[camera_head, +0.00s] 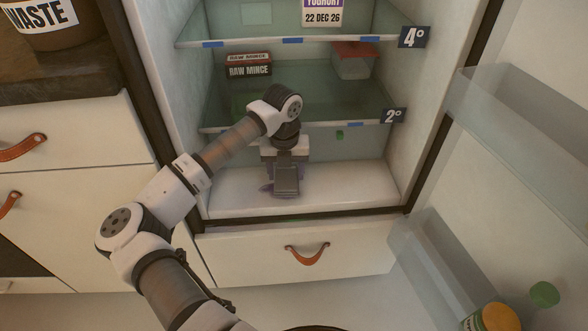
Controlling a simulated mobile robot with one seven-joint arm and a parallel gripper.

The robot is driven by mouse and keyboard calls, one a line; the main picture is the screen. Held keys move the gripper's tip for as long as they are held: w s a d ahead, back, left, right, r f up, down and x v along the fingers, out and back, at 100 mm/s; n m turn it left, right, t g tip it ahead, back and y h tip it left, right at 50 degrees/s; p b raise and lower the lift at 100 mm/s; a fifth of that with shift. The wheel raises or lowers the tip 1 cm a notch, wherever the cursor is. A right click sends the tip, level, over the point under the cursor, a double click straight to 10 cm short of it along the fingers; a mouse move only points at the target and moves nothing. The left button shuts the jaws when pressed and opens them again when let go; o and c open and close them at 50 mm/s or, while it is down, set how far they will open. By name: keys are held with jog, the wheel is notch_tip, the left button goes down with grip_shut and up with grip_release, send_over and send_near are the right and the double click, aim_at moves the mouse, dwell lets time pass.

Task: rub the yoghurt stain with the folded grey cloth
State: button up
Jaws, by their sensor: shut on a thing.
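My gripper (286,190) is inside the open fridge, low over its white floor, pointing down. It is shut on the folded grey cloth (266,188), of which only a small grey-purple edge shows beside the fingers. The cloth is at or just above the fridge floor (350,187); I cannot tell whether it touches. I see no yoghurt stain; the gripper and cloth hide the floor beneath them.
Glass shelves marked 4° (413,37) and 2° (394,116) are above my gripper. The lower shelf holds raw mince (249,70) and a red-lidded tub (353,60). A yoghurt box (322,13) stands higher. The open door (500,180) is at right.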

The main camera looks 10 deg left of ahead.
jog(key=shift+n, duration=0.3)
jog(key=shift+s+a+f+b, duration=0.2)
jog(key=shift+s+a, duration=0.25)
jog(key=shift+a, duration=0.85)
jog(key=shift+s+a+f+b, duration=0.1)
jog(key=shift+s+a+f, duration=0.25)
jog(key=shift+a, duration=0.95)
jog(key=shift+s+a+f+b, duration=0.15)
jog(key=shift+s+a, duration=0.4)
jog(key=shift+a, duration=0.75)
jog(key=shift+w+a+r+g+p, duration=0.1)
jog(key=shift+r+g+p, duration=0.05)
jog(key=shift+r+p, duration=0.45)
jog(key=shift+a+r+g+p, duration=0.15)
jog(key=shift+r+p, duration=0.25)
jog(key=shift+r, duration=0.3)
jog(key=shift+w+d+r+p, duration=0.15)
jog(key=shift+r+p, duration=0.3)
jog(key=shift+r, duration=0.45)
jog(key=shift+d+r+p, duration=0.2)
jog(key=shift+r+p, duration=0.2)
jog(key=shift+r, duration=0.5)
notch_tip(320, 180, up, 3)
jog(key=shift+p, duration=0.75)
jog(key=shift+d, duration=0.1)
